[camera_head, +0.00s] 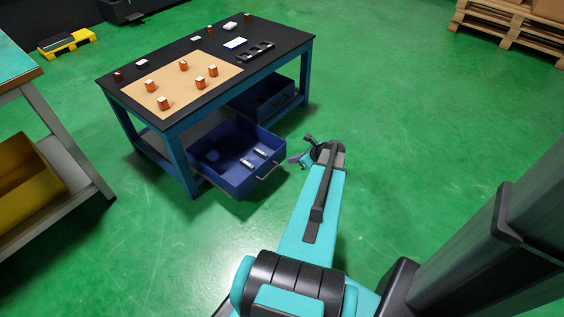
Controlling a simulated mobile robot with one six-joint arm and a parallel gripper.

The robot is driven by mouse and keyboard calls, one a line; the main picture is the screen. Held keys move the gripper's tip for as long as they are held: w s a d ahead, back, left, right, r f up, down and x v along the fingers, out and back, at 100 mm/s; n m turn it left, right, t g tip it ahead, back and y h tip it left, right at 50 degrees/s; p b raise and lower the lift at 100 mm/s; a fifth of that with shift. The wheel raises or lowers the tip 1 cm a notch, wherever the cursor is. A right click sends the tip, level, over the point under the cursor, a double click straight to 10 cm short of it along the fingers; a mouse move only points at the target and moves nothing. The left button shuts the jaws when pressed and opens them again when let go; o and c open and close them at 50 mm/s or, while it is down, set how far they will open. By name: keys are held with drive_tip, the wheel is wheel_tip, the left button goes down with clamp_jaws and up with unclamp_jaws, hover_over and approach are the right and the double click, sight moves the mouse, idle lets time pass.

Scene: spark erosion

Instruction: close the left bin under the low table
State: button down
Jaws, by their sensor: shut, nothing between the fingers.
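The low table (206,103) has a black top and blue legs. Under it, the left bin (228,188), a dark blue drawer-like box, is pulled well out past the table's front edge. It has a grey bar handle (267,171) on its front and two small light-coloured pieces (254,158) inside. A second blue bin (262,98) sits under the table farther right and back, within the frame. My gripper (297,160) is shut and empty, just right of the left bin's handle and apart from it as far as I can tell. My wrist partly hides it.
Orange parts with white tops (183,65) stand on a brown mat (212,90) on the table. A bench with a yellow bin (25,177) stands at left. Pallets (506,30) lie at far right. The green floor (410,110) right of the table is clear.

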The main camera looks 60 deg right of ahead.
drive_tip(key=b, duration=0.3)
approach(270, 159)
wheel_tip(270, 159, down, 4)
drive_tip(key=w, duration=0.3)
drive_tip(key=shift+f+b, duration=0.1)
drive_tip(key=shift+b, duration=0.25)
drive_tip(key=shift+w, duration=0.45)
